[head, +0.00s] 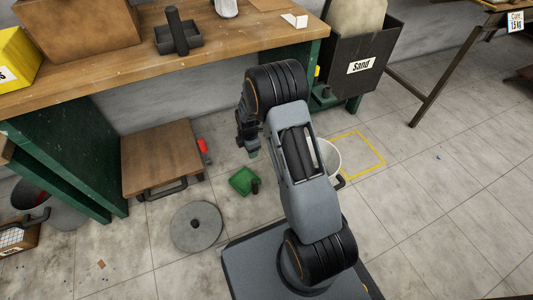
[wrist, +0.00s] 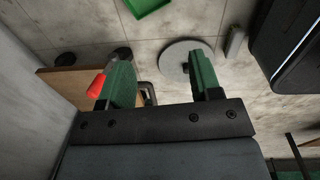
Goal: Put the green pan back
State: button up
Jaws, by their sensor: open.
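The green pan (head: 243,180) lies on the tiled floor below the bench, with a dark stub, perhaps its handle, at its right side. In the wrist view only part of the pan (wrist: 147,5) shows, cut off by the top edge. My gripper (head: 252,152) hangs above the floor, behind the pan in the head view and apart from it; my arm partly hides it. In the wrist view the two green fingers of my gripper (wrist: 162,80) stand wide apart with nothing between them but floor and a dark handle farther off.
A grey round disc (head: 180,228) lies left of the pan. A low wooden platform (head: 160,155) with a red item (head: 203,147) stands beside the green bench (head: 60,150). A yellow floor outline (head: 372,143) and a pale bucket (head: 331,158), partly hidden by my arm, are at right. A sand bin (head: 350,85) stands behind.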

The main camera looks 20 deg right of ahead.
jog(key=s+a+r+m+t, duration=0.1)
jog(key=s+r+m, duration=0.55)
jog(key=r, duration=0.45)
jog(key=s+a+r+m+t, duration=0.1)
jog(key=s+r+m, duration=0.55)
jog(key=r, duration=0.35)
jog(key=s+r+m, duration=0.3)
jog(key=s+m, duration=0.3)
jog(key=s, duration=0.2)
jog(key=shift+s+d+r, duration=0.15)
jog(key=shift+s+r, duration=0.05)
jog(key=shift+s, duration=0.15)
jog(key=shift+r, duration=0.1)
